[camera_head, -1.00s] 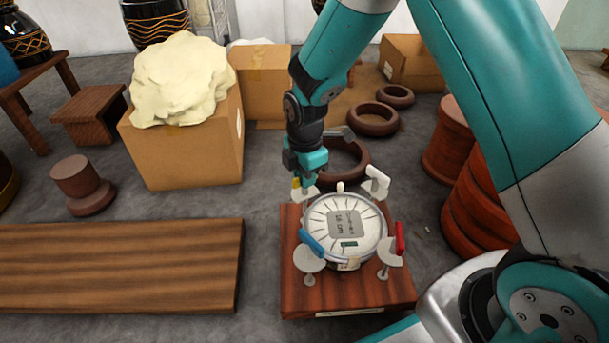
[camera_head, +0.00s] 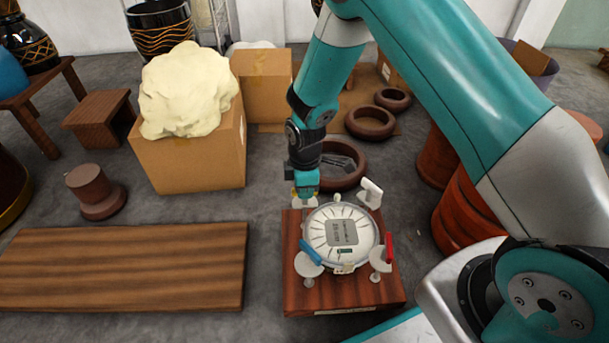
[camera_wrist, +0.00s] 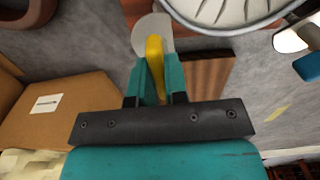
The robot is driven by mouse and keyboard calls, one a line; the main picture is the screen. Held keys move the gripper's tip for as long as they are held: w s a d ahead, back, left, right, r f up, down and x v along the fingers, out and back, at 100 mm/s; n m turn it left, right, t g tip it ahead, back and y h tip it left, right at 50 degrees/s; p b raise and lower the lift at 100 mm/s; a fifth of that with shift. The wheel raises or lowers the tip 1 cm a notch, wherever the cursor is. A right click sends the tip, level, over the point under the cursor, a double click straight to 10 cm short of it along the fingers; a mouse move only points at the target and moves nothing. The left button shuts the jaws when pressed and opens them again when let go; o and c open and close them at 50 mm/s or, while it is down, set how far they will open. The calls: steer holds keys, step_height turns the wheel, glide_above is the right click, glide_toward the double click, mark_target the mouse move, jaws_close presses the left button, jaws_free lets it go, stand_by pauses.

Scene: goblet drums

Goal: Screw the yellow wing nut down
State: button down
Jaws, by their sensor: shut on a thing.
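The yellow wing nut (camera_wrist: 154,50) is between the two fingers of my gripper (camera_wrist: 159,78), which is shut on it in the wrist view. A pale round disc (camera_wrist: 150,30) shows beyond it. In the head view my gripper (camera_head: 305,192) points down at the back left corner of a wooden block (camera_head: 345,297). A round white-faced drum head (camera_head: 322,220) with a grey label lies on the block. A blue wing nut (camera_head: 311,251), a red one (camera_head: 389,247) and a white one (camera_head: 371,187) stand around its rim. The yellow nut's underside and thread are hidden.
A cardboard box (camera_head: 190,163) with a cream lump (camera_head: 188,95) stands back left. A wooden plank (camera_head: 120,268) lies left. Dark rings (camera_head: 371,121) lie behind the block, and reddish drum bodies (camera_head: 465,215) stand at right. Grey floor is open between plank and block.

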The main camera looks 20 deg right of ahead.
steer(key=m+p, duration=0.3)
steer(key=p, duration=0.1)
steer(key=m+p, duration=0.2)
steer(key=shift+r+m, duration=0.25)
steer(key=shift+m, duration=0.05)
steer(key=m+p, duration=0.4)
steer(key=m, duration=0.2)
steer(key=shift+f+p, duration=0.1)
steer(key=shift+p, duration=0.2)
steer(key=m+p, duration=0.2)
steer(key=m, duration=0.2)
steer(key=shift+m, duration=0.4)
steer(key=shift+w+f+m+p, duration=0.1)
steer(key=shift+m+p, duration=0.75)
steer(key=shift+m, duration=1.05)
steer(key=c, duration=1.1)
jaws_free()
steer(key=shift+c, duration=0.2)
step_height(320, 180, up, 17)
steer(key=p, duration=0.6)
steer(key=shift+r, duration=0.2)
